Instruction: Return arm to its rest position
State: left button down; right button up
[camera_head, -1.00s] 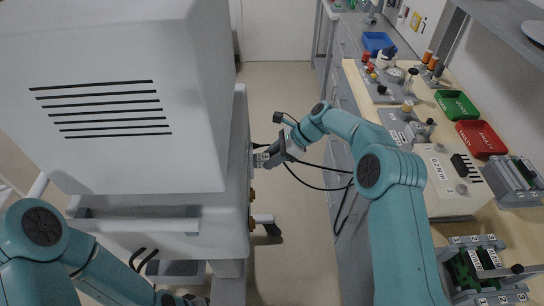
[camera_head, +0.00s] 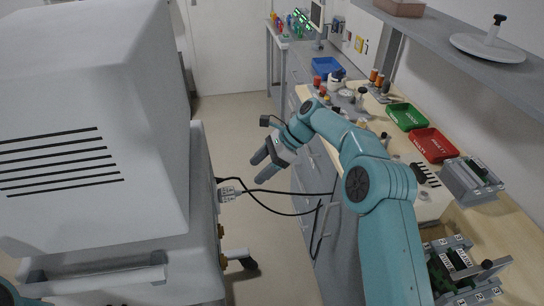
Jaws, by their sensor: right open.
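My right arm reaches up from the lower right in teal links. Its gripper (camera_head: 264,168) is open and empty, in the gap between the ventilator and the workbench. The ventilator (camera_head: 85,150) is a big light grey unit with dark vent slits at the left. A grey connector (camera_head: 230,193) with a black cable sits at the ventilator's right side, just left of and below the gripper, apart from its fingers. My left gripper does not show; only a bit of that arm shows at the lower left corner.
A wooden workbench (camera_head: 505,218) runs along the right with a green tray (camera_head: 406,116), a red tray (camera_head: 433,145), a blue tray (camera_head: 326,66) and fixtures. A grey shelf (camera_head: 470,45) hangs above it. A black cable (camera_head: 285,213) loops below the gripper. The floor beyond is clear.

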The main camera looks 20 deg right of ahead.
jog(key=v, duration=0.5)
jog(key=shift+d+r, duration=0.1)
jog(key=shift+r, duration=0.05)
jog(key=s+a+f+n+g+h, duration=0.1)
jog(key=s+a+f+g, duration=0.1)
jog(key=s+a+f, duration=0.5)
jog(key=s+a+f+n+g, duration=0.1)
jog(key=s+a+f+g, duration=0.15)
jog(key=s+f, duration=0.8)
jog(key=s+a+f+n+t+h, duration=0.1)
jog(key=s+f+n, duration=0.5)
jog(key=s+n, duration=0.2)
jog(key=s+a+f+n+t+h, duration=0.1)
jog(key=s+f+n+t+h, duration=0.1)
jog(key=s+f+n, duration=0.4)
jog(key=shift+s+a+n, duration=0.3)
jog(key=shift+s+n, duration=0.7)
jog(key=shift+s, duration=0.15)
